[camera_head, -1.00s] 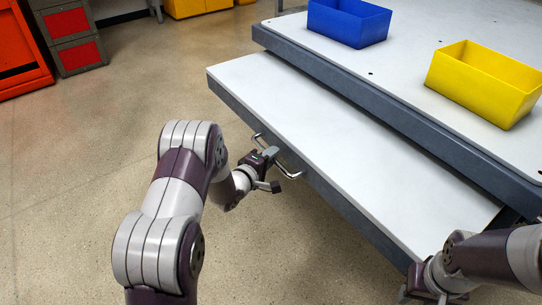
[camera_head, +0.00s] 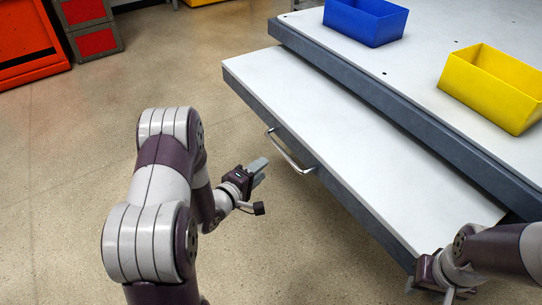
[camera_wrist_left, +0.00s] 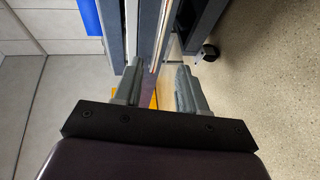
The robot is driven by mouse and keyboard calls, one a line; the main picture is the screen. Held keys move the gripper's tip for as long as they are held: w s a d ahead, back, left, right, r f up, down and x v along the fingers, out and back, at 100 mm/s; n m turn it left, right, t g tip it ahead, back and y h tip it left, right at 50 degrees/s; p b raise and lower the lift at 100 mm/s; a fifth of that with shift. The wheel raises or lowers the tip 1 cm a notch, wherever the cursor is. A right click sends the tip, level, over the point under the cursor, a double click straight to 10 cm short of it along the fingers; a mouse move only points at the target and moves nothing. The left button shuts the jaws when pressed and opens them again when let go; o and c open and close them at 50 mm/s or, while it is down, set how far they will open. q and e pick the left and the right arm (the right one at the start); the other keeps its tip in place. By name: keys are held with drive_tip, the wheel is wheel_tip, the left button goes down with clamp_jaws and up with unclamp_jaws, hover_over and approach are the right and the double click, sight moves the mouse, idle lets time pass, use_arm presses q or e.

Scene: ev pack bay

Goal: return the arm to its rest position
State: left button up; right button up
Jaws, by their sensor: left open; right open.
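My left gripper (camera_head: 259,171) is open and empty over the floor, to the left of the pulled-out drawer's metal handle (camera_head: 290,154) and apart from it. In the left wrist view its two fingers (camera_wrist_left: 157,88) stand apart with nothing between them. My left arm comes in from the lower left and bends at the elbow. My right gripper (camera_head: 428,282) is at the lower right, close to the drawer's near corner; its fingertips are hard to make out. The white-topped drawer (camera_head: 340,130) sticks out from under the workbench.
A blue bin (camera_head: 365,22) and a yellow bin (camera_head: 490,88) stand on the workbench top (camera_head: 420,60). A grey cabinet with red drawer fronts (camera_head: 92,28) and an orange unit (camera_head: 28,45) are at the upper left. The floor left of the drawer is clear.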

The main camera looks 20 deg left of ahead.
use_arm(q)
drive_tip(key=shift+v, duration=0.8)
drive_tip(key=shift+f, duration=0.1)
